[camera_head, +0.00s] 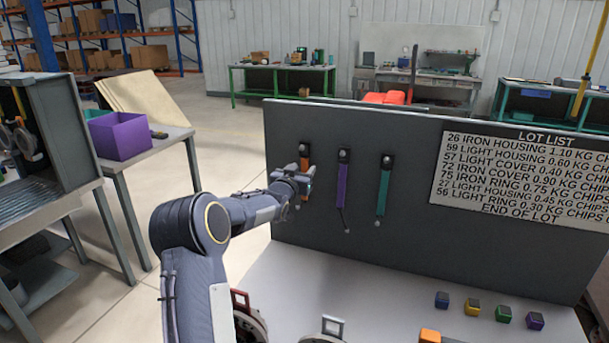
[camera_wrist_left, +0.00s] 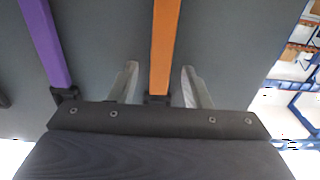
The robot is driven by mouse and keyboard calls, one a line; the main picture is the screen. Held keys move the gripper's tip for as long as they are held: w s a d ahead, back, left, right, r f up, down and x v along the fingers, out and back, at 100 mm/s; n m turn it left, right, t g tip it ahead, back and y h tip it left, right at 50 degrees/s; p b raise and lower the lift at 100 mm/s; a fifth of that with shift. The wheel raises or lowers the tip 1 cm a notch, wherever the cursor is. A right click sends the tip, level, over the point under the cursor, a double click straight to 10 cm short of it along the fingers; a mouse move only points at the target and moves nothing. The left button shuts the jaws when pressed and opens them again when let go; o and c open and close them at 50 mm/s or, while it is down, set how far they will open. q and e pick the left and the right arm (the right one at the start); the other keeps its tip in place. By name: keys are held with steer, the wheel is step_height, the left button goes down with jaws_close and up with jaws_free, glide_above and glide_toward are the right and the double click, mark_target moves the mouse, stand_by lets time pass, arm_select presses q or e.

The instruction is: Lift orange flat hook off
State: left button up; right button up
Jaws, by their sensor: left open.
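The orange flat hook (camera_head: 305,186) hangs on the grey upright panel (camera_head: 410,240), leftmost of three hooks. My left gripper (camera_head: 300,179) is in front of it and hides part of it. In the left wrist view the orange flat hook (camera_wrist_left: 165,45) runs between the two open fingers of my left gripper (camera_wrist_left: 160,85), with a gap on each side. A dark mount shows at the end of the orange strip. My right gripper is not in view.
A purple hook (camera_head: 342,183) and a teal hook (camera_head: 383,190) hang to the right on the same panel. The purple hook (camera_wrist_left: 46,45) is also close by in the wrist view. A lot list sign (camera_head: 525,175) is further right. Small coloured blocks (camera_head: 472,306) sit on the bench below.

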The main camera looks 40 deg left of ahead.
arm_select(q)
jaws_close()
steer(key=shift+r, duration=0.2)
steer(key=shift+r, duration=0.2)
steer(key=r+b+v, duration=0.1)
steer(key=b+v, duration=0.2)
steer(key=v, duration=2.8)
steer(key=shift+s, duration=0.3)
steer(key=shift+r, duration=0.1)
